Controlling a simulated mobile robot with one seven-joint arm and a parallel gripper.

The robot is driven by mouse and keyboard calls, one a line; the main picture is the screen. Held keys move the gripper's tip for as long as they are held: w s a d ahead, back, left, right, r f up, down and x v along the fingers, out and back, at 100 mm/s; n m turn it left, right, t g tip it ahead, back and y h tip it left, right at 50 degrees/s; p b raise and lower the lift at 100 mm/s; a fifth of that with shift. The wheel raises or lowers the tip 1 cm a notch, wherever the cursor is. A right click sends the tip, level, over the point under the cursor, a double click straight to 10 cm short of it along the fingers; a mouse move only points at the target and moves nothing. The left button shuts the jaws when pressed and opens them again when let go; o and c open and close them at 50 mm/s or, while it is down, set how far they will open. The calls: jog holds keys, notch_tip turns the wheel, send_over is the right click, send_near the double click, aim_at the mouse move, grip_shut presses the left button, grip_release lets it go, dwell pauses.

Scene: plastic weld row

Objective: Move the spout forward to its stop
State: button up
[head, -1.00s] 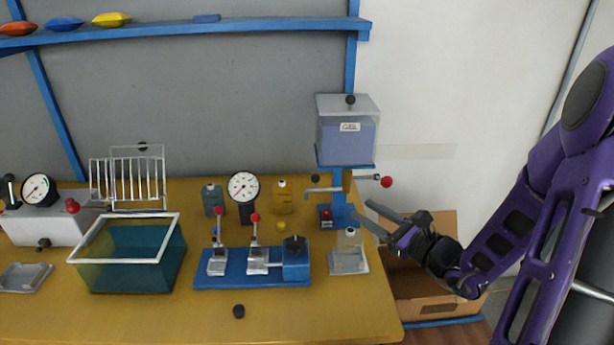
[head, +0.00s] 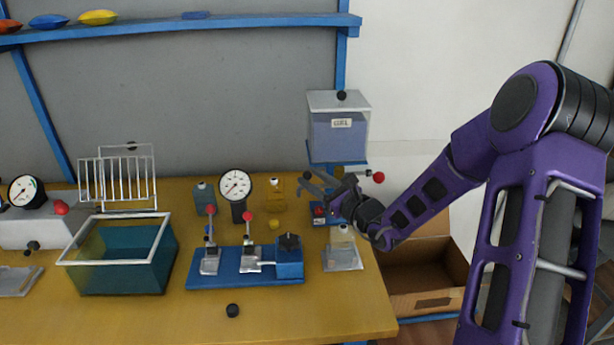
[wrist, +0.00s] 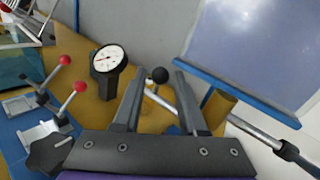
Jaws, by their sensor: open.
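The spout (wrist: 165,101) is a thin grey metal pipe on the gel dispenser (head: 337,135), with a black ball knob (wrist: 159,75) standing on it. In the wrist view the knob and spout appear between the two fingers of my gripper (wrist: 160,78). The fingers are spread and not closed on the knob; I cannot tell if either touches it. In the head view my gripper (head: 304,179) is in front of the dispenser's lower part and hides most of the spout. The brass-coloured valve body (wrist: 217,109) is right of the fingers.
A red-knobbed lever (head: 378,178) sticks out right of the dispenser. A small bottle (head: 342,236) stands below on a clear tray (head: 345,262). A dial gauge (head: 235,186), a yellow bottle (head: 276,195) and a blue clamp fixture (head: 225,281) are to the left.

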jog(key=shift+x, duration=1.35)
grip_shut()
dwell(0.4)
